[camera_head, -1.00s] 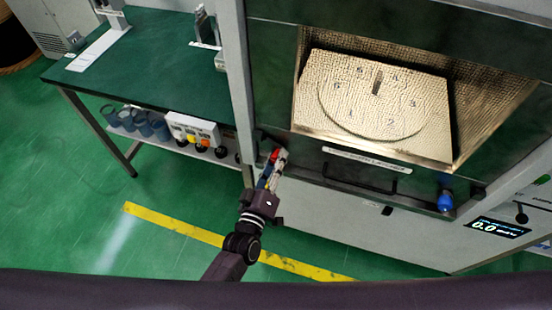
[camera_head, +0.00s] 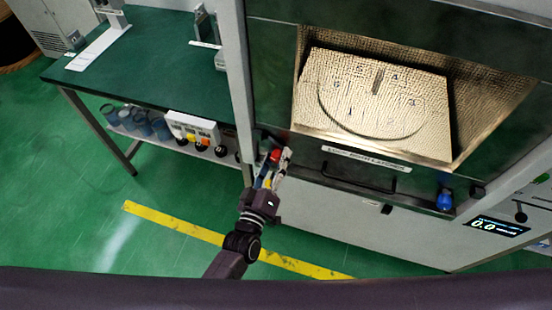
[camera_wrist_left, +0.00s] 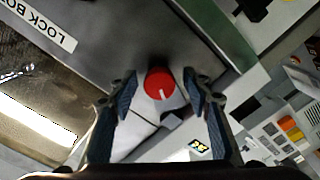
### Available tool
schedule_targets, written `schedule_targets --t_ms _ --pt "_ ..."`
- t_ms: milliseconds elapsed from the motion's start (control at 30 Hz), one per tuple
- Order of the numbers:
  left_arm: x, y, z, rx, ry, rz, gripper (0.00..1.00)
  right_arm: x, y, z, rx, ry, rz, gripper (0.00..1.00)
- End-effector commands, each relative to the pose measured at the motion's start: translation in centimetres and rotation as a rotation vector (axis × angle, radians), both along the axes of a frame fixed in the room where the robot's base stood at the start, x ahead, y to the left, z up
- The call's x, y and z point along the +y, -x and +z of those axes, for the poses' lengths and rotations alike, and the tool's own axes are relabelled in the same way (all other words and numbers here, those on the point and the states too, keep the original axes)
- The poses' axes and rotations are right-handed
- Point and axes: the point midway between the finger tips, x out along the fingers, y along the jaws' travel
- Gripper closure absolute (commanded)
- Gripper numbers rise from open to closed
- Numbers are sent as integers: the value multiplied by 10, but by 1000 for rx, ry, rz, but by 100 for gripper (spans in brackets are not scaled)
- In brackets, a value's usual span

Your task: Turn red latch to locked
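The red latch (camera_head: 275,156) is a round red knob at the lower left corner of the microwave front. In the left wrist view the red latch (camera_wrist_left: 158,84) shows a white mark pointing down, slightly right. My left gripper (camera_head: 274,166) is at the latch in the head view. In the left wrist view my left gripper (camera_wrist_left: 160,82) is open, one blue-padded finger on each side of the knob, with visible gaps. Contact is not seen. My right gripper is not in view.
A blue knob (camera_head: 445,200) sits at the lower right of the microwave front. A black handle (camera_head: 358,182) lies between the knobs. A green-topped bench (camera_head: 150,60) stands at left, with a control box (camera_head: 192,128) on its lower shelf. The floor in front is clear.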

Motion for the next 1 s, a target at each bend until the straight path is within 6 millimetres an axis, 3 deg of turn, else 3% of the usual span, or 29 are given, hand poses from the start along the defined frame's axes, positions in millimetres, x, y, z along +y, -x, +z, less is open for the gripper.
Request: schedule_targets --t_ms 233,367,800,1000 --pt "1 1 0 0 1 1 55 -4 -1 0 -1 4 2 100" --pt "4 11 0 0 1 0 55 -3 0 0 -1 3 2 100" --pt "30 92 0 1 0 0 55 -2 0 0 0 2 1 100" --pt "36 111 0 0 0 0 55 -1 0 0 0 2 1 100"
